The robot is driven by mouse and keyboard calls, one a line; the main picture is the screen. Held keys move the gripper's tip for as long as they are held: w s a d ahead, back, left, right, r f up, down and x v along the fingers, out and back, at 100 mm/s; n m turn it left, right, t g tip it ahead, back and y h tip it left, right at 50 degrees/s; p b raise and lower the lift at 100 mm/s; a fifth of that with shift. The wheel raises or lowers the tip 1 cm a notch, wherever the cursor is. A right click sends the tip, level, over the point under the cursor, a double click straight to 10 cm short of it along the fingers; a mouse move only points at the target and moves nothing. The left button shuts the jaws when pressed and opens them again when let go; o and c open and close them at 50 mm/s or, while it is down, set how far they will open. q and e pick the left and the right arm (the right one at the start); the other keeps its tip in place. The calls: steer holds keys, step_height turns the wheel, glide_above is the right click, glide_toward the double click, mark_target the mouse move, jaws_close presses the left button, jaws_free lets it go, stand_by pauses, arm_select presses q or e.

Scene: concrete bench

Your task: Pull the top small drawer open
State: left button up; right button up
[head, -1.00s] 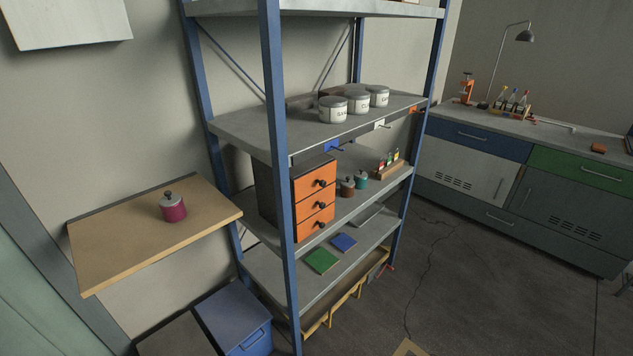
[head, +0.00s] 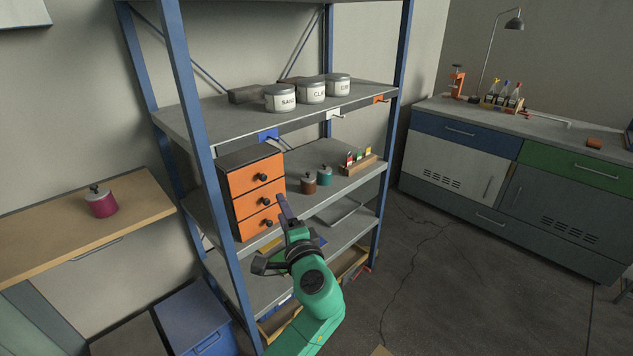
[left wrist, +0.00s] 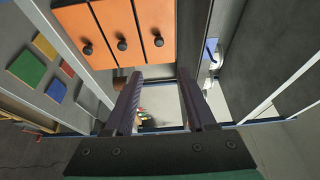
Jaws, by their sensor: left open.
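A small chest with three orange drawers stands on the middle shelf. The top small drawer (head: 256,175) has a dark round knob (head: 262,178) and looks shut, flush with the drawers below. In the left wrist view the picture is turned sideways and the top drawer (left wrist: 152,22) is the rightmost orange front. Its knob (left wrist: 158,41) shows ahead of the fingertips. My left gripper (head: 284,204) is open and empty, in front of the chest near its lower right side, apart from the knob. My right gripper is not in view.
Blue shelf uprights (head: 194,120) flank the chest. Brown and teal jars (head: 324,176) and a small rack (head: 358,165) stand right of it. White tins (head: 311,92) stand on the shelf above. A wooden side shelf (head: 135,203) is at left.

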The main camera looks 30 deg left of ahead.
arm_select(q)
steer(key=p, duration=0.1)
glide_toward(264, 179)
steer(key=p+x, duration=0.1)
steer(key=x, duration=0.8)
steer(key=shift+a, duration=0.15)
jaws_close()
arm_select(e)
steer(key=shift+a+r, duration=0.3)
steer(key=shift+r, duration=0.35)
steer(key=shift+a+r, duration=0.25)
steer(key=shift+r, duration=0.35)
